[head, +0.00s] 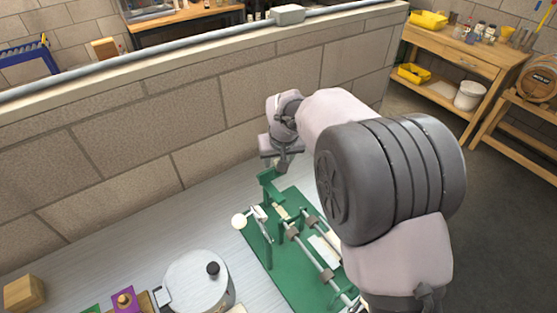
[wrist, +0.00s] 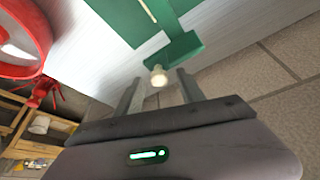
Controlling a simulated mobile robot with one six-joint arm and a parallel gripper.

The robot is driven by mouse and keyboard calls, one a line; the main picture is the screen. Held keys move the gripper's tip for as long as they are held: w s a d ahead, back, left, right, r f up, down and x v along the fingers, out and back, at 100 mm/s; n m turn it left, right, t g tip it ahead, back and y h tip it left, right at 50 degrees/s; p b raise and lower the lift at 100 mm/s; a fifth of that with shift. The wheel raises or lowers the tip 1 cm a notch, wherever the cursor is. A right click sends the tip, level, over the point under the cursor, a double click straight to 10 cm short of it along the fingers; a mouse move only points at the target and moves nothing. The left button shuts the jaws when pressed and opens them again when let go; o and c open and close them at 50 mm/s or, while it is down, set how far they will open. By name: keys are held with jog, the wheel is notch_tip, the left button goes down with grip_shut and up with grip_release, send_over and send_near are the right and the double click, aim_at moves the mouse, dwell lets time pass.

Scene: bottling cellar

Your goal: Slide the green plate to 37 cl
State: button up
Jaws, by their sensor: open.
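A green rig stands on the grey bench, with a green base (head: 262,247), rails and a raised green plate (head: 271,186) at its far end. In the wrist view the green plate (wrist: 175,52) is close, with a slotted green part behind it. A small pale knob (wrist: 159,76) on it faces my gripper. My gripper (wrist: 159,90) is open, its two fingers on either side of the knob; whether they touch it I cannot tell. In the head view my gripper (head: 283,160) is just above the plate. No 37 cl mark is legible.
A lidded metal pot (head: 197,283) and a wooden block (head: 23,293) are on the bench at front left. A block wall (head: 150,125) runs close behind the rig. A white ball-ended lever (head: 239,221) sticks out left. A red wheel (wrist: 22,40) shows in the wrist view.

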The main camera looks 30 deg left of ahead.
grip_shut()
dwell(1.4)
